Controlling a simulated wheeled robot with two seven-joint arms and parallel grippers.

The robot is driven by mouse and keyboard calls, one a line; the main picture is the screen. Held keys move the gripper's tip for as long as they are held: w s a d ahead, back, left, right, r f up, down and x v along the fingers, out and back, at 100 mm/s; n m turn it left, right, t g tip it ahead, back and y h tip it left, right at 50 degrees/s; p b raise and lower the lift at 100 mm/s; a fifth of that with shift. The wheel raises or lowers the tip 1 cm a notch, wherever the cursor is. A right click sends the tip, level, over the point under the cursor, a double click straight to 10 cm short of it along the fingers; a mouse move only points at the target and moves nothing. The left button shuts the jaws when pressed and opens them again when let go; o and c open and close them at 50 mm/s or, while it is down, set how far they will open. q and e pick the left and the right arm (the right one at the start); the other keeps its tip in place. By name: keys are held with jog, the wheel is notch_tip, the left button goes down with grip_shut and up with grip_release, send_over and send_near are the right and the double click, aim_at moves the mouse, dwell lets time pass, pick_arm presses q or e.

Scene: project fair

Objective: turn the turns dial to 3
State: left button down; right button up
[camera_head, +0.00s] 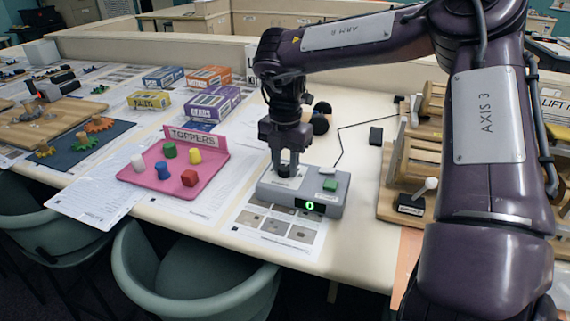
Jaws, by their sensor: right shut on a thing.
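A grey control box (325,197) stands on the cream table near its front edge. Its small display (309,206) glows green and reads 0, and a green button (329,185) sits on its top right. My right gripper (289,172) points down onto the left part of the box top and is shut on the turns dial. The dial is mostly hidden by the fingers, so its pointer and marks cannot be read. My left gripper is not in view.
A pink TOPPERS tray (141,179) with several coloured pegs lies left of the box. Small cartons (212,103) stand behind it. A wooden winding device (408,170) stands to the right, with a black cable (340,140) between. Green chairs (190,275) line the front edge.

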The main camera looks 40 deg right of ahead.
aim_at(285, 167)
dwell(0.4)
jog(key=o, duration=1)
jog(key=shift+c, duration=0.2)
notch_tip(285, 167, up, 8)
jog(key=shift+f, duration=0.1)
